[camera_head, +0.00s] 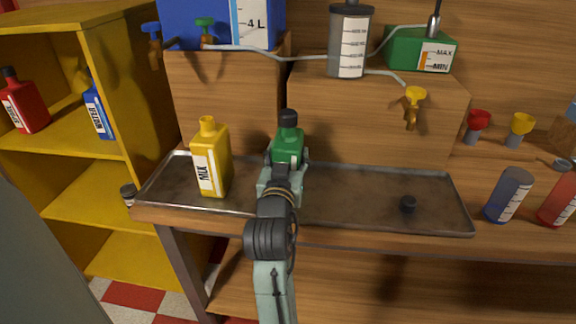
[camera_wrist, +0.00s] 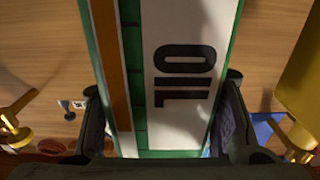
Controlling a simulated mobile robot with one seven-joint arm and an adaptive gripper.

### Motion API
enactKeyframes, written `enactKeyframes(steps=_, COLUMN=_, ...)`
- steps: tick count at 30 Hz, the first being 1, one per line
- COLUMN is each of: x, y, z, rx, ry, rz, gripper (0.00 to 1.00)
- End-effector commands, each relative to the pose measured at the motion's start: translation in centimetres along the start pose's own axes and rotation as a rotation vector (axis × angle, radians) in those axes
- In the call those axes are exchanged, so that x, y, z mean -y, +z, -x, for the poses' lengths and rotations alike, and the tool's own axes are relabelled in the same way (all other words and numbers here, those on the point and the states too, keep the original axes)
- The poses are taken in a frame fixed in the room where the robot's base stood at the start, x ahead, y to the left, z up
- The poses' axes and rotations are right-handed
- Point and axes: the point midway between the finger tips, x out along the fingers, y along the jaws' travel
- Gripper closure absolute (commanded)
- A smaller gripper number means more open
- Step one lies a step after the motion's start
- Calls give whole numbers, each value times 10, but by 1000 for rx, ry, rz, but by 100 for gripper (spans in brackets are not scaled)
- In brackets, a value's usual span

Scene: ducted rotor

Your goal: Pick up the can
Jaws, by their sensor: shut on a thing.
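A green can (camera_head: 288,146) with a black cap stands upright in the middle of the workbench, in or just above the metal tray. In the wrist view the can (camera_wrist: 135,20) fills the middle, with a white label reading OIL and an orange level strip. My gripper (camera_head: 283,170) is shut on the green can, with one finger on each side of it in the wrist view (camera_wrist: 165,130). The can's lower part is hidden behind my gripper in the head view, so I cannot tell whether it touches the tray.
A yellow MIX can (camera_head: 218,150) stands close left on the metal tray (camera_head: 345,200). Wooden blocks (camera_head: 365,120) rise behind. Blue (camera_head: 510,195) and red (camera_head: 560,203) containers stand at right. A yellow shelf (camera_head: 75,150) is at left.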

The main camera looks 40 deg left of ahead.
Motion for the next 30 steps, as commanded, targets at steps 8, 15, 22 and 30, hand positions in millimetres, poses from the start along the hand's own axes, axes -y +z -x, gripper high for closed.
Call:
enactKeyframes(steps=8, x=0, y=-3, z=0, rx=-6, ry=0, rz=-1, gripper=100)
enactKeyframes(steps=15, x=0, y=-7, z=0, rx=-8, ry=0, rz=-2, gripper=100)
enactKeyframes(steps=22, x=-1, y=-25, z=0, rx=-9, ry=1, rz=-3, gripper=100)
enactKeyframes(steps=30, x=1, y=-38, z=24, rx=-8, ry=-1, rz=-1, gripper=100)
